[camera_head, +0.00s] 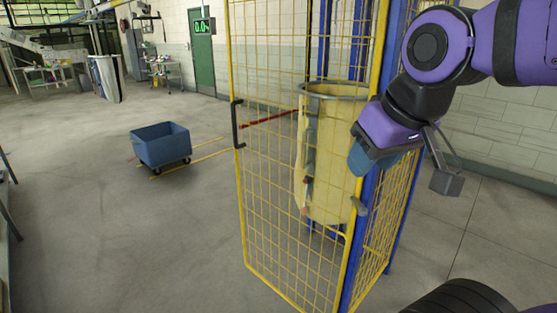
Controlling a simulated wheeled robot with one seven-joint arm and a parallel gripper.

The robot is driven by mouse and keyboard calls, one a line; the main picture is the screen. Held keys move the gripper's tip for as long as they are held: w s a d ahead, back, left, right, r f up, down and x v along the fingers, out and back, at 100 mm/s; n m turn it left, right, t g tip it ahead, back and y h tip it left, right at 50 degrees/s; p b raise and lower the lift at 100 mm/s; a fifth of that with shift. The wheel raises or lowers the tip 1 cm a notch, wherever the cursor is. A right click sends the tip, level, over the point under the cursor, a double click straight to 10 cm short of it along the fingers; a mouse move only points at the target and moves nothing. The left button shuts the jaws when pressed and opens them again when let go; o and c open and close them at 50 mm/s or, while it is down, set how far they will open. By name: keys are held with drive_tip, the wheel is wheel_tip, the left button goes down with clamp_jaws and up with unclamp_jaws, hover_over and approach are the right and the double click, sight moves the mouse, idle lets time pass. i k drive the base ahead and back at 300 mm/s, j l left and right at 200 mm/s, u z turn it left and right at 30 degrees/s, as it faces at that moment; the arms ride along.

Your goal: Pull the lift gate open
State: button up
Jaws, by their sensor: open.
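The lift gate (275,215) is a tall yellow-framed mesh panel in the head view. A black D-shaped handle (237,124) is on its left upright. The panel's right side meets a blue post (352,268). I cannot tell whether the gate stands fully closed. My gripper (364,163) is open and empty at the upper right, by the right side of the cage. It points down and left, well to the right of the handle. Its fingers overlap in this view, and any contact with the cage cannot be made out.
A pale yellow sling bag (325,150) hangs from a hoop behind the mesh. A blue wheeled cart (160,145) stands on the floor at left. A green door (201,60) and a lit display (202,27) are at the back. The floor left of the gate is largely clear.

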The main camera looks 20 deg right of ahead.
sight(357, 208)
drive_tip(key=i+l+z, duration=0.15)
drive_tip(key=i, duration=0.25)
drive_tip(key=i+z, duration=0.1)
drive_tip(key=i, duration=0.3)
drive_tip(key=i+j+u, duration=0.15)
drive_tip(key=i+j, duration=0.15)
drive_tip(key=j, duration=0.2)
drive_tip(key=i+j+u, duration=0.15)
drive_tip(key=i+j, duration=0.15)
drive_tip(key=j, duration=0.15)
